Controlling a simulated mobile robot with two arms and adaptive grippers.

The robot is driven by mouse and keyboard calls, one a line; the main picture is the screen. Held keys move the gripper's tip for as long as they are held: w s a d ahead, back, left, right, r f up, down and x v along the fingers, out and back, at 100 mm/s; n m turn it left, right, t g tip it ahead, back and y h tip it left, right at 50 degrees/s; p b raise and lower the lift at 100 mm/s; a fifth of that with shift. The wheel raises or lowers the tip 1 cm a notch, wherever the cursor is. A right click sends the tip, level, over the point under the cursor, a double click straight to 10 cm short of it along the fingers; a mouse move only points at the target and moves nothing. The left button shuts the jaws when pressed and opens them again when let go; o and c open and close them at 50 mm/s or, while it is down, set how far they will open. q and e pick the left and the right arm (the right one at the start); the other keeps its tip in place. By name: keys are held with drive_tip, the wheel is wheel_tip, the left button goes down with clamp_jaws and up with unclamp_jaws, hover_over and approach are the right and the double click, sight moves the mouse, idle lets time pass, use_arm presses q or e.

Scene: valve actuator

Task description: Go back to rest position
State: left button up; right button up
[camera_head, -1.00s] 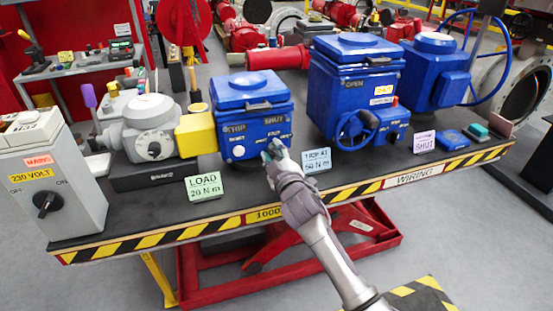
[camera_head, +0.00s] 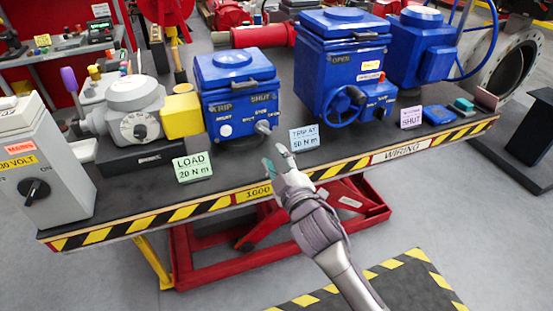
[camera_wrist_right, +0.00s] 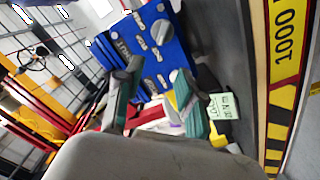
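My right gripper (camera_head: 279,160) is in front of the blue actuator box, over the front edge of the bench, with its fingers apart and nothing between them. In the right wrist view the two green-padded fingers (camera_wrist_right: 158,103) are spread, with the blue actuator beyond them. The blue actuator (camera_head: 240,97) with TRIP and SHUT labels stands on the bench. Its grey knob (camera_head: 263,127) at the lower right of its face is now uncovered, and it also shows in the right wrist view (camera_wrist_right: 161,30). My left gripper is not in view.
The bench (camera_head: 240,183) has a striped front edge. A green LOAD card (camera_head: 192,167) and a blue TRIP AT card (camera_head: 304,138) stand near it. A grey mains box (camera_head: 50,185) is at left, a larger blue actuator (camera_head: 343,70) at right.

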drive_tip(key=s+d+f+m+g+h, duration=0.1)
drive_tip(key=s+d+f+m+g, duration=0.15)
drive_tip(key=f, duration=1.05)
drive_tip(key=s+d+f+m+g+h+p, duration=0.1)
drive_tip(key=s+d+f+g, duration=0.25)
drive_tip(key=f, duration=0.85)
drive_tip(key=s+d+f+m+g+h, duration=0.15)
drive_tip(key=s+d+f, duration=0.25)
drive_tip(key=f, duration=0.9)
drive_tip(key=s+d+f+m+g+h, duration=0.1)
drive_tip(key=s+d+f+g, duration=0.15)
drive_tip(key=s+f, duration=0.65)
drive_tip(key=s+d+f+m+g, duration=0.2)
drive_tip(key=s+d+f, duration=0.2)
drive_tip(key=s+f, duration=0.5)
drive_tip(key=s+d+f+m+g, duration=0.1)
drive_tip(key=s+d+g, duration=0.1)
drive_tip(key=s, duration=0.9)
drive_tip(key=s+d+f+m+g+h+p, duration=0.1)
drive_tip(key=s+d+f+g, duration=0.1)
drive_tip(key=s, duration=1)
drive_tip(key=shift+s+d+f, duration=0.15)
drive_tip(key=shift+d+f, duration=0.15)
